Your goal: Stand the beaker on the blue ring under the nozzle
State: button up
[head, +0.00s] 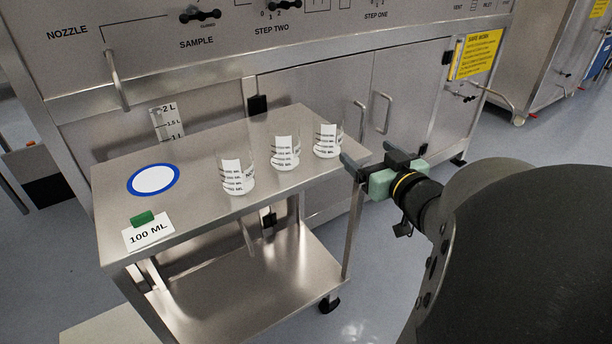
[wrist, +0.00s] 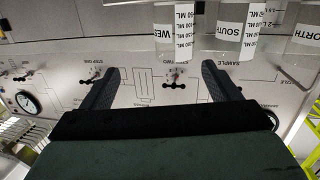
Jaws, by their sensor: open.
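Three clear beakers with white labels and ML marks stand in a row on the steel cart top: left (head: 233,178), middle (head: 285,152) and right (head: 327,140). In the wrist view, along the top edge, they read "WES" (wrist: 163,32), "SOUTH" (wrist: 236,30) and "NORTH" (wrist: 304,28), partly cut off. The blue ring (head: 132,190) lies flat and empty at the cart's left end. The nozzle (head: 117,82) is a bent pipe hanging from the panel above and behind it. My gripper (head: 365,150) is open and empty, just right of the right beaker, by the cart's right edge.
A level scale (head: 165,122) is behind the ring. The steel cabinet (head: 310,95) borders the cart's back. The cart top between ring and left beaker is clear.

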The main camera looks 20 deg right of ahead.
jog(key=a+f+m+g+h, duration=0.2)
jog(key=a+f+g+h, duration=0.2)
jog(key=f+g, duration=0.5)
jog(key=s+a+f+g+y, duration=0.1)
jog(key=s+a+f+g, duration=0.2)
jog(key=s+a+f, duration=0.3)
jog(key=shift+s+a+g+y, duration=0.15)
jog(key=shift+a+g+y, duration=0.2)
jog(key=shift+g+y, duration=0.05)
jog(key=shift+o, duration=0.5)
jog(key=s+a+f+n+g+y, duration=0.1)
jog(key=s+a+g+y, duration=0.1)
jog(key=s+a+g, duration=0.2)
jog(key=s+a, duration=0.3)
jog(key=s, duration=0.1)
jog(key=shift+s+a+n+g, duration=0.3)
jog(key=shift+a+n+g, duration=0.1)
jog(key=shift+w+d, duration=0.1)
